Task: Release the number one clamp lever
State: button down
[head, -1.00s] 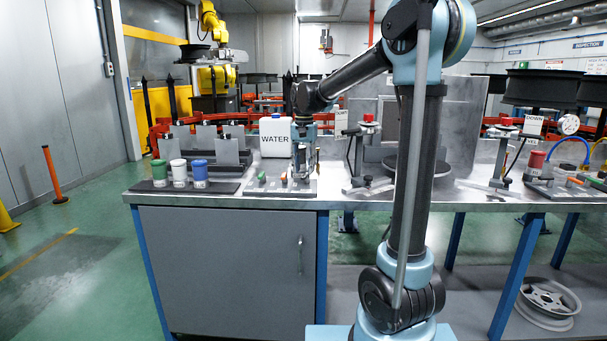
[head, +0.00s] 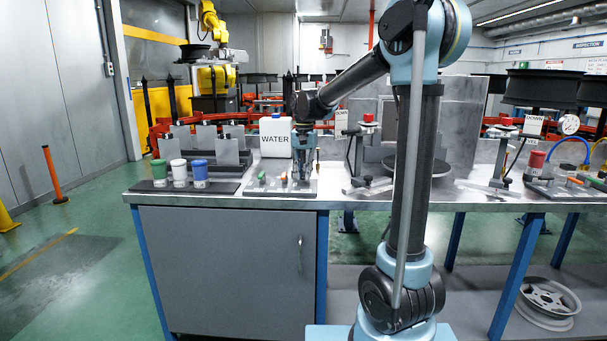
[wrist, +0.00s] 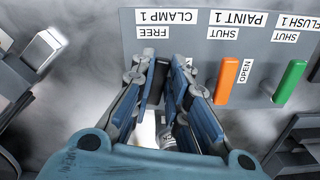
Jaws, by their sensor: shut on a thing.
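The clamp 1 lever (wrist: 159,82) is dark and sits between my fingers in the wrist view, below the CLAMP 1 label (wrist: 166,17) and the FREE label (wrist: 155,32). My gripper (wrist: 159,72) is shut on it. My fingers hide much of the lever, so I cannot tell its exact angle. In the head view my gripper (head: 301,180) is down at the right part of the small control panel (head: 258,191) on the bench.
The orange paint 1 lever (wrist: 227,80) stands close right of my fingers, with the green flush 1 lever (wrist: 289,82) beyond. In the head view a WATER container (head: 275,138) stands behind the panel. Green, white and blue cups (head: 179,172) stand to the left.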

jog(key=shift+d+n, duration=0.25)
jog(key=shift+n, duration=0.45)
jog(key=shift+d+n, duration=0.25)
jog(key=shift+n, duration=0.45)
jog(key=c, duration=1.6)
grip_release()
jog(key=shift+o, duration=0.2)
jog(key=shift+r, duration=0.1)
notch_tip(320, 180, up, 12)
jog(key=shift+f, duration=0.2)
